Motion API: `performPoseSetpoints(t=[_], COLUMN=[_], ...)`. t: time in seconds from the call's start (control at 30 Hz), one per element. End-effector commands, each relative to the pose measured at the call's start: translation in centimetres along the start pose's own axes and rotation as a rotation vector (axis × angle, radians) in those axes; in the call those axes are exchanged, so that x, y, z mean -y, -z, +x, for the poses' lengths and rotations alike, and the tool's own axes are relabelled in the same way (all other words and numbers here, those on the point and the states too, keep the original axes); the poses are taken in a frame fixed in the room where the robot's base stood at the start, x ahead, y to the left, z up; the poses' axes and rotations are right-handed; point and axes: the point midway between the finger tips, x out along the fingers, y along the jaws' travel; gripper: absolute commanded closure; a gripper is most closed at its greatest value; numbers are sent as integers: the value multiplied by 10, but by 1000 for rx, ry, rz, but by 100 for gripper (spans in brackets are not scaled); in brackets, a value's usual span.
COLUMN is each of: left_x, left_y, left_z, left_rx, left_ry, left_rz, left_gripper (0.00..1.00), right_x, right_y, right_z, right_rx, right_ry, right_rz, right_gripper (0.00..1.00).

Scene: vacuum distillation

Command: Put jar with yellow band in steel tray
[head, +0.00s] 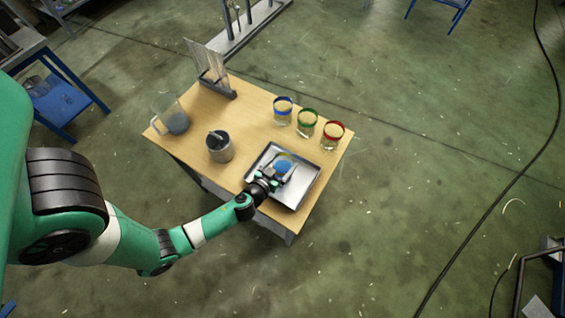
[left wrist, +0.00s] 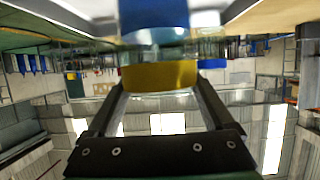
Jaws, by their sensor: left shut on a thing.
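The jar with the yellow band (left wrist: 158,75) is between the fingers of my left gripper in the left wrist view. Its blue contents (head: 284,165) show from above in the head view. My left gripper (head: 279,176) is shut on the jar, with the arm reaching in from the lower left. The jar is within the outline of the steel tray (head: 295,199), toward its far part. I cannot tell whether the jar touches the tray floor. The tray lies at the table's front right. My right gripper is not in view.
Jars with a blue band (head: 283,111), a green band (head: 306,124) and a red band (head: 332,135) stand behind the tray.

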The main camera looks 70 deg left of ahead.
Motion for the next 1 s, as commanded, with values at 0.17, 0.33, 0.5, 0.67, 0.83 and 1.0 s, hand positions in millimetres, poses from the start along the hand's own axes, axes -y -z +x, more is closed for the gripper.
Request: performPoseSetpoints(t=[0.17,0.33,0.5,0.67,0.83,1.0], left_x=[0,0,0,-1,-2,-2], left_y=[-1,-1,0,-1,-1,0], left_z=[0,0,-9,-45,-88,-112], left_rx=[1,1,1,2,1,2], left_ry=[0,0,-2,-6,-9,-6], left_rz=[0,0,2,4,6,4], left_gripper=[0,0,0,0,0,0], right_x=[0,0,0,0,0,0], right_y=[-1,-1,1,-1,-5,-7], right_z=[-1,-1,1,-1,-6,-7], right_rx=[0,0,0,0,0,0], right_ry=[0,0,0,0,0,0], right_rz=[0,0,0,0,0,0], right_gripper=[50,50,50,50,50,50])
